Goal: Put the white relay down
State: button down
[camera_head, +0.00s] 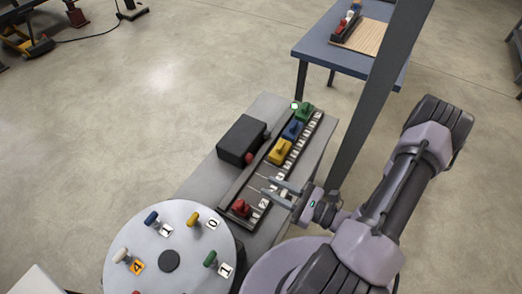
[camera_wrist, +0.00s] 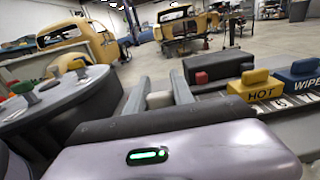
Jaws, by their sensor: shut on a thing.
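My gripper (camera_head: 270,186) is shut on a pale block, the white relay (camera_wrist: 160,99), which shows between the two fingers in the wrist view. In the head view the fingers are over the dark rail (camera_head: 230,194), at the bare stretch between the red relay (camera_head: 241,208) and the yellow relay (camera_head: 280,152). The relay itself is hard to make out there, and I cannot tell whether it touches the rail. The blue relay (camera_head: 292,130) and green relay (camera_head: 305,113) sit farther along the rail.
A black box (camera_head: 241,140) with a red knob stands beside the rail on the grey bench (camera_head: 203,182). A round table (camera_head: 170,281) with several coloured handles and number tags is at lower left. A blue table (camera_head: 328,50) stands at the back.

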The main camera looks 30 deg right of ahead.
jog(key=w+b, duration=0.1)
jog(key=w, duration=0.3)
jog(key=w+d+b, duration=0.1)
jog(key=w, duration=0.4)
jog(key=w+d+f, duration=0.1)
jog(key=w, duration=0.3)
jog(key=shift+w+d+f+b, duration=0.1)
jog(key=shift+w+d+b, duration=0.1)
jog(key=shift+w+b, duration=0.15)
notch_tip(320, 180, down, 4)
jog(key=shift+w+r+b, duration=0.1)
jog(key=shift+r+b, duration=0.05)
jog(key=shift+b, duration=0.9)
jog(key=shift+r, duration=0.15)
jog(key=c, duration=1.5)
grip_release()
jog(key=shift+f, duration=0.2)
jog(key=o, duration=0.4)
jog(key=shift+r, duration=0.1)
